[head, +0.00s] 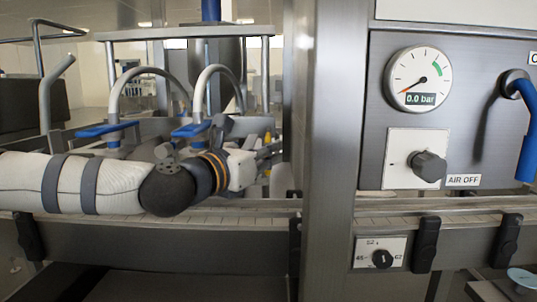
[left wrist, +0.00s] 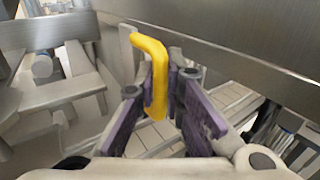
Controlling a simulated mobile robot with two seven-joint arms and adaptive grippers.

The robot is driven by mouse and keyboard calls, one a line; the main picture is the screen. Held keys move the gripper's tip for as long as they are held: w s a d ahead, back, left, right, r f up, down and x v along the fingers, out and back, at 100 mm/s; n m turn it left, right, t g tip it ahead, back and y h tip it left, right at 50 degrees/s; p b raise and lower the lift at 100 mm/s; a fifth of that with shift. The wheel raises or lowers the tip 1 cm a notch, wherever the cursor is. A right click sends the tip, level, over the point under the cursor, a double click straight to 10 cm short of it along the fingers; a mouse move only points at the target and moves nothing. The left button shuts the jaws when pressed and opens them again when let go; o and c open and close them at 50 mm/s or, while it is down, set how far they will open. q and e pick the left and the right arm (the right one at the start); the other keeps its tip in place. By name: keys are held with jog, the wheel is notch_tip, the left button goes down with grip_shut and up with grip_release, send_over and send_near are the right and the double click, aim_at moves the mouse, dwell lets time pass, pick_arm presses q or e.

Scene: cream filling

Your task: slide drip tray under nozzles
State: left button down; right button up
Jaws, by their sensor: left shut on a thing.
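My left gripper (head: 272,150) is in front of the filling machine, its arm lying across the picture from the left. In the left wrist view my left gripper (left wrist: 165,100) is shut on a yellow handle (left wrist: 150,50), which sits between its purple pads. A small yellow piece (head: 267,172) shows by the fingers in the head view. I cannot make out a drip tray body for certain. Two curved pipes (head: 205,85) with blue levers (head: 105,129) come down behind my arm. Their nozzle ends are hidden. My right gripper is not in view.
A conveyor (head: 220,219) with a steel side rail runs below my left arm. A steel post (head: 335,120) stands close to the right of the gripper. Right of it is a panel with a gauge (head: 418,78) reading 0.0 bar, a knob marked AIR OFF (head: 429,165) and a blue handle (head: 528,130).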

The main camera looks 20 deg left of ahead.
pick_arm(q)
jog(key=shift+d+f, duration=0.15)
jog(key=c, duration=1.7)
grip_release()
jog(key=shift+s, duration=0.15)
jog(key=shift+o, duration=0.2)
jog(key=v, duration=1.2)
